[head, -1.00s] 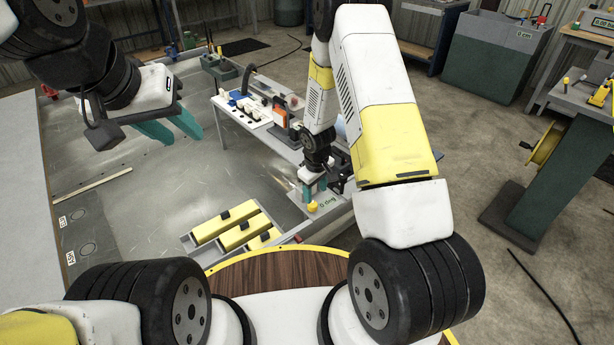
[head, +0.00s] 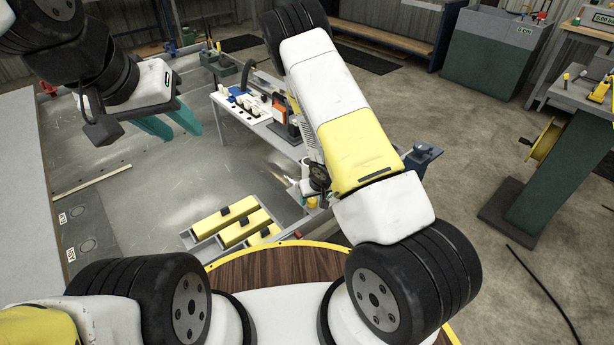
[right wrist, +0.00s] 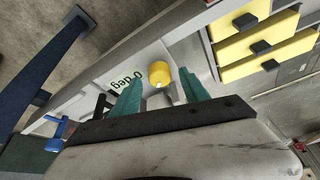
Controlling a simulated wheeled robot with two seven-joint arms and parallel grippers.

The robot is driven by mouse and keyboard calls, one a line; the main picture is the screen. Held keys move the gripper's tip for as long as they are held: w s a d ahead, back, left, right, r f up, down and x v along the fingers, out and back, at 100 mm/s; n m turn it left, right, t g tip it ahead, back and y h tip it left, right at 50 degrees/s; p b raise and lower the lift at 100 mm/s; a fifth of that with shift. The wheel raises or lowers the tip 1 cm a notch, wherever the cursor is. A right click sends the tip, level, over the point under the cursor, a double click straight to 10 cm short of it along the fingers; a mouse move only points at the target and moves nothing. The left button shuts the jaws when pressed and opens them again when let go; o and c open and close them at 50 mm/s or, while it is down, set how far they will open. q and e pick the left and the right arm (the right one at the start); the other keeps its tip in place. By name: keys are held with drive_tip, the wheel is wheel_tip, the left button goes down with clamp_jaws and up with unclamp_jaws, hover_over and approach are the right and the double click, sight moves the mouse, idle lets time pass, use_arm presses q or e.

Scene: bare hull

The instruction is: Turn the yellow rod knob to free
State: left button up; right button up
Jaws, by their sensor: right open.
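The yellow knob (right wrist: 160,73) sits on a pale plate with a "0 deg" label (right wrist: 124,79) in the right wrist view. My right gripper (right wrist: 161,84) is open, its green fingers on either side of the knob in the picture, with gaps visible on both sides. How far the fingertips are from the knob in depth I cannot tell. My left gripper (head: 183,133) is open and empty, above the metal floor at the left.
Yellow bars with black grips (head: 226,220) lie in a tray near the knob plate; they also show in the right wrist view (right wrist: 258,45). A bench (head: 250,120) with white and orange items stands behind. The metal floor (head: 135,185) at left is mostly clear.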

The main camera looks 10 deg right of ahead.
drive_tip(key=shift+w+f, duration=0.2)
drive_tip(key=shift+f, duration=0.25)
clamp_jaws()
